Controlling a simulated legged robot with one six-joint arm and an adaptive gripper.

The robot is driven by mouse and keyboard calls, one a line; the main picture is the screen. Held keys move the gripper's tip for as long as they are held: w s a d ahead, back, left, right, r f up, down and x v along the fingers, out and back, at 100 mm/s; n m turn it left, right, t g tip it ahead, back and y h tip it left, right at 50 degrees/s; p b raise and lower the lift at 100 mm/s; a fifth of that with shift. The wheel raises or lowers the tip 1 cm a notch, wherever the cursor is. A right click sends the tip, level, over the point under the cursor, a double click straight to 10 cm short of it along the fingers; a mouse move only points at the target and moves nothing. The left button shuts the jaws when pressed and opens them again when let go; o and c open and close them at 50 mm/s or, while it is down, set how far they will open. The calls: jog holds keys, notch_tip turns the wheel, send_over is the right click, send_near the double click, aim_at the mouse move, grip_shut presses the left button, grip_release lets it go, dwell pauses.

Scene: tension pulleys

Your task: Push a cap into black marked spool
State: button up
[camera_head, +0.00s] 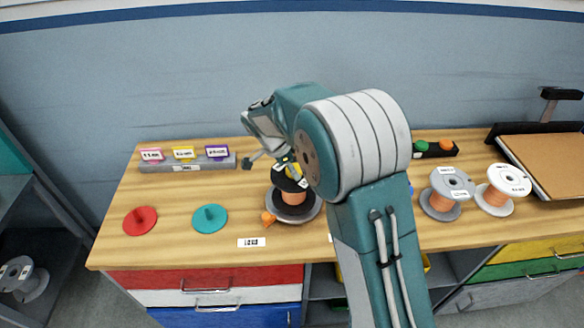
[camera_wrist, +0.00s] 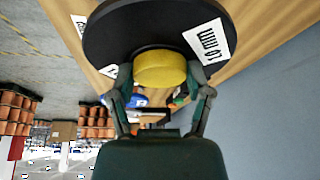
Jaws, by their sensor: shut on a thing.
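The black marked spool (camera_head: 294,198) has a black top, orange winding and a white label; it stands on a round grey base on the bench. In the wrist view its black flange (camera_wrist: 120,38) fills the upper part, with a "10 mm" label on the right. My gripper (camera_wrist: 160,82) is shut on a yellow cap (camera_wrist: 160,68), one finger on each side. The cap lies against or just over the middle of the flange; how far it is in, I cannot tell. In the head view my gripper (camera_head: 283,163) is above the spool, partly hidden by my arm.
A red disc (camera_head: 140,220) and a teal disc (camera_head: 210,217) lie left of the spool. Green and orange caps sit in a black holder (camera_head: 440,153). Grey (camera_head: 446,192) and white (camera_head: 502,188) spools stand right. A labelled rack (camera_head: 187,163) is at the back left.

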jog(key=o, duration=0.9)
jog(key=shift+f, duration=0.1)
jog(key=shift+r, duration=2.2)
grip_shut()
jog(key=shift+d, duration=0.25)
